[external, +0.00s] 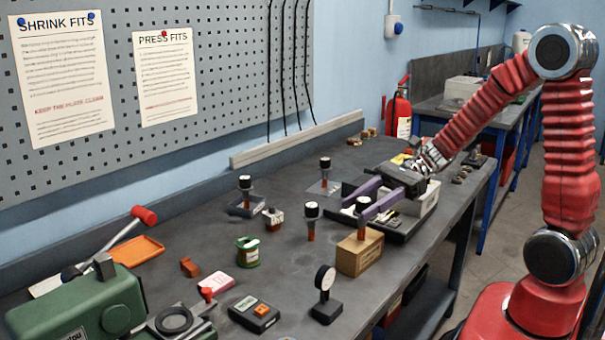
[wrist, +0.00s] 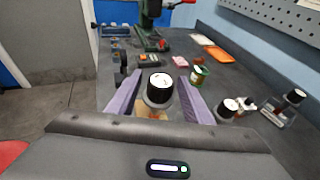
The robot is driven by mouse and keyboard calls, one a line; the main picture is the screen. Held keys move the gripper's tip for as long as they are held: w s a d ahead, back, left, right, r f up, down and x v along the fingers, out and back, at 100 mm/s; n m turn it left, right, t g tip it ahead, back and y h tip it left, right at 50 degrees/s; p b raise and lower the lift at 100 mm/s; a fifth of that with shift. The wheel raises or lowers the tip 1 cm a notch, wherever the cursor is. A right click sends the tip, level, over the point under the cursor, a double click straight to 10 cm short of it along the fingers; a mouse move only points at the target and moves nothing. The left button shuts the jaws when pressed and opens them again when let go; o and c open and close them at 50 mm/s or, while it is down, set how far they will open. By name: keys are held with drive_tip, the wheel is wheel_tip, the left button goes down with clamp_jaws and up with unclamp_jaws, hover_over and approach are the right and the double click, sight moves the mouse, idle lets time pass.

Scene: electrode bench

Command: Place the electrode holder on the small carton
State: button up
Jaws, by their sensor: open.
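An electrode holder (external: 362,205) with a black, white-topped cap and a copper-coloured stem stands upright on the small brown carton (external: 359,256). My gripper (external: 354,212) is open, its two purple fingers reaching along either side of the holder. In the wrist view the cap (wrist: 159,90) sits between the fingers (wrist: 159,82), with gaps at both sides. The carton (wrist: 150,111) shows only partly beneath it. In the external view the near finger overlaps the holder's upper part.
Similar black-capped pieces stand nearby: one (external: 311,222) just left of the carton, others (external: 245,196) (external: 325,176) farther back. A round black dial on a stand (external: 325,296) is at the front. A green tin (external: 248,252) and a green machine (external: 78,305) lie left.

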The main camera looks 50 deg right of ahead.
drive_tip(key=shift+r, duration=0.15)
drive_tip(key=v, duration=1.2)
idle(0.5)
drive_tip(key=s+a+f+n+g+h, duration=0.4)
drive_tip(key=s+a+n+h, duration=0.15)
drive_tip(key=s+n, duration=0.4)
drive_tip(key=s+d+r+n+t+h, duration=0.1)
drive_tip(key=d+r+n+t+h, duration=0.3)
drive_tip(key=n+h, duration=0.4)
drive_tip(key=d+n, duration=0.1)
drive_tip(key=n, duration=0.3)
drive_tip(key=shift+s+r+n, duration=0.15)
drive_tip(key=shift+r+n, duration=0.1)
drive_tip(key=shift+n, duration=0.1)
